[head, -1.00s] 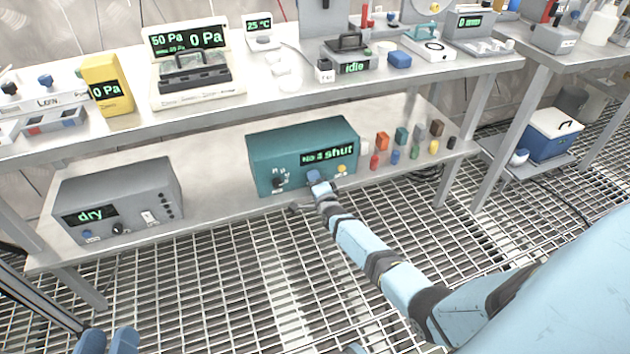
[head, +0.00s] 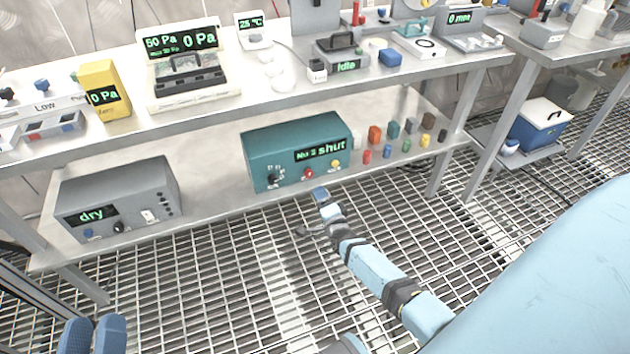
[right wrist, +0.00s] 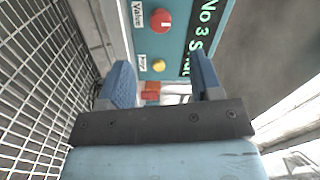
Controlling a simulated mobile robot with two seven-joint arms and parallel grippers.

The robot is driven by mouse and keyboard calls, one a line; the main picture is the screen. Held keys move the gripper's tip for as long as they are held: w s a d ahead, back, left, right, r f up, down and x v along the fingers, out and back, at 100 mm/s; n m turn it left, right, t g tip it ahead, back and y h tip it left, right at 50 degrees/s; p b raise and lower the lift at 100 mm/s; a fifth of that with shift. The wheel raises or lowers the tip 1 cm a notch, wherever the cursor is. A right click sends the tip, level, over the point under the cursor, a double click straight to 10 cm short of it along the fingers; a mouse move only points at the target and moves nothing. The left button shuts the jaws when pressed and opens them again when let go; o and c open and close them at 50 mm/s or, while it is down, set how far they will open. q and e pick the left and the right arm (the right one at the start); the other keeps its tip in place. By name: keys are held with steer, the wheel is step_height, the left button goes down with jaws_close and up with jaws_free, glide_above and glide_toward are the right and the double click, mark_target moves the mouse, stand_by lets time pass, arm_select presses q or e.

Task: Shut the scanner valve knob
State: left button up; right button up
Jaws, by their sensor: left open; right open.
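The scanner is a teal box (head: 285,150) on the lower shelf, with a green display (head: 320,151) reading "No 3 shut". Its red valve knob (head: 308,173) is on the front face, between a dark knob (head: 273,179) and a yellow button (head: 335,164). In the right wrist view the red knob (right wrist: 162,20) sits beside the word "Valve". My right gripper (head: 320,193) is open and empty, just in front of and below the scanner, apart from the knob. In the right wrist view its blue fingers (right wrist: 163,85) are spread. My left gripper (head: 92,335) is open at the bottom left, far from the scanner.
Several small coloured blocks (head: 375,134) stand on the shelf right of the scanner. A grey box reading "dry" (head: 118,195) is at the left. The upper bench (head: 290,98) overhangs the shelf. The grating floor (head: 240,270) in front is clear.

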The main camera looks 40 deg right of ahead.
steer(key=shift+p+v, duration=0.3)
steer(key=shift+v, duration=1.35)
